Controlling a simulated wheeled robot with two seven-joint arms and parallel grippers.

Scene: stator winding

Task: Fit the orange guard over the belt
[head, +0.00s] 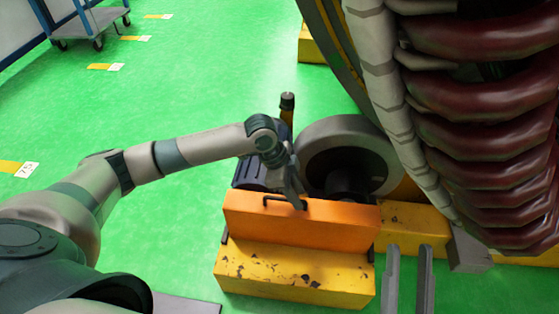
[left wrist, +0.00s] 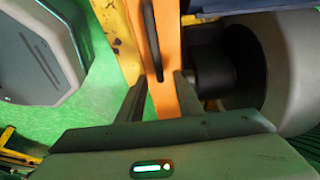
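The orange guard (head: 330,222) is upright at the yellow block, with a dark handle (head: 275,199) on its top edge. In the left wrist view, the guard (left wrist: 172,60) and its handle (left wrist: 150,40) lie ahead of my left gripper (left wrist: 160,88). The fingers are apart, one on either side of the guard's top edge near one end of the handle. In the head view, my left gripper (head: 293,190) is at the handle. My right gripper (head: 409,275) shows as two separated grey fingers at the bottom, empty. I cannot make out the belt clearly.
A large grey wheel (head: 335,130) with a dark hub and a blue-grey motor (head: 250,172) stand behind the guard. A chipped yellow block (head: 290,270) is in front. The big coil ring (head: 480,120) fills the right.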

